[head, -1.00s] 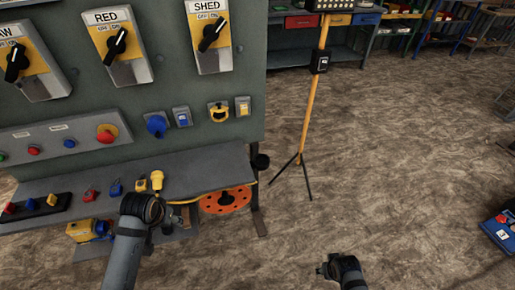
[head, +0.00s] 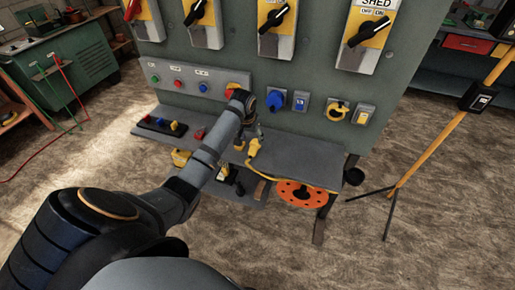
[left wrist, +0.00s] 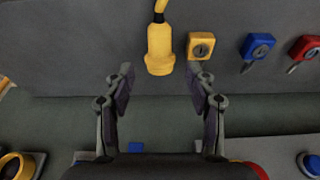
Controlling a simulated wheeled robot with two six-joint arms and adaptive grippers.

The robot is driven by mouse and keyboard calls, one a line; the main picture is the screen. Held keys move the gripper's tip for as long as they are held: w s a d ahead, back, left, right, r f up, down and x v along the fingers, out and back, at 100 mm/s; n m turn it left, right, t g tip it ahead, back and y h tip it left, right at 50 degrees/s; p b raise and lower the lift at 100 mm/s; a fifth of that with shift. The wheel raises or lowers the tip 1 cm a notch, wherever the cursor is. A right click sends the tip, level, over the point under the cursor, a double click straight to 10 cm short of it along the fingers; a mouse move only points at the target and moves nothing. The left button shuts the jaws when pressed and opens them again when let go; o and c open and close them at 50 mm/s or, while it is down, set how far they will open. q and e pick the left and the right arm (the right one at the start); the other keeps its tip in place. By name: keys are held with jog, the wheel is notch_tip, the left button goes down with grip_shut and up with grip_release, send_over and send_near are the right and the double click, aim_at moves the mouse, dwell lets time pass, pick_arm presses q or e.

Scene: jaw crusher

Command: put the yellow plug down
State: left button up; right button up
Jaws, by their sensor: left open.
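The yellow plug (head: 254,147) is on the grey shelf (head: 310,172) below the switch panel, with its yellow cable trailing off over the shelf. It also shows in the left wrist view (left wrist: 160,52), at the top middle. My left gripper (head: 250,128) is over the shelf by the plug, partly hidden by my own arm. In the left wrist view its two fingers (left wrist: 160,88) are spread wide and empty; the plug is just beyond the fingertips, lined up with the gap between them. My right gripper is not in view.
A yellow padlock (left wrist: 201,45), a blue one (left wrist: 257,44) and a red one (left wrist: 306,47) lie in a row beside the plug. An orange reel (head: 305,193) is below the shelf.

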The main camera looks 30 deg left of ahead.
aim_at(254, 146)
pick_arm(q)
jog(key=shift+x, duration=3.55)
grip_shut()
